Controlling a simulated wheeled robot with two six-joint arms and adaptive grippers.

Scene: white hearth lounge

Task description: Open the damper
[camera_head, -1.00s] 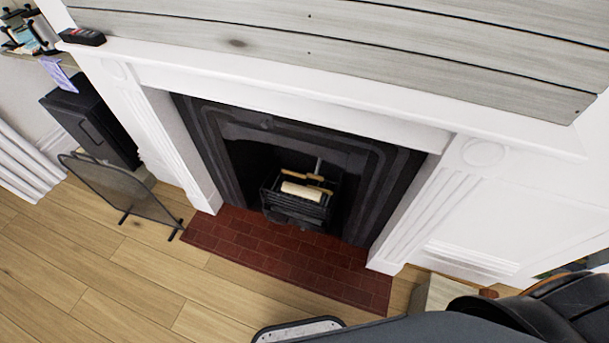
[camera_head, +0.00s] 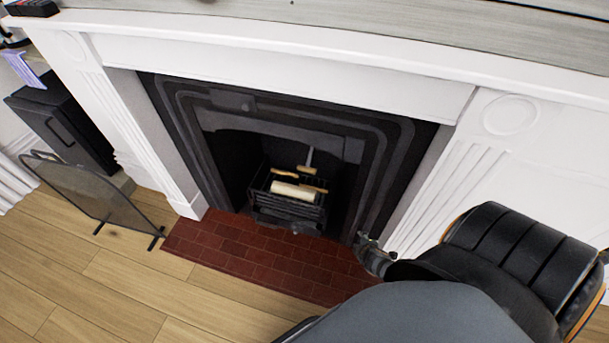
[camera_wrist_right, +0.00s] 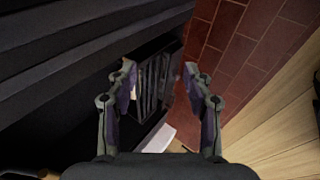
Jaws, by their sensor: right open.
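The black fireplace (camera_head: 377,160) is set in a white surround. A grey upright bar (camera_head: 309,157) with a wooden grip stands at the back of its opening, above the grate; I cannot tell whether it is the damper handle. My right gripper (camera_head: 364,240) is low at the fireplace's right edge, apart from the bar. In the right wrist view my right gripper (camera_wrist_right: 159,68) is open and empty, pointing toward the grate (camera_wrist_right: 158,78). My left gripper is not in view.
The grate (camera_head: 288,211) holds a pale log (camera_head: 292,191) and sticks. The red brick hearth (camera_head: 255,250) is clear. A mesh screen (camera_head: 95,195) stands at left, beside a black box (camera_head: 62,125). The white mantel shelf (camera_head: 330,45) runs above the opening.

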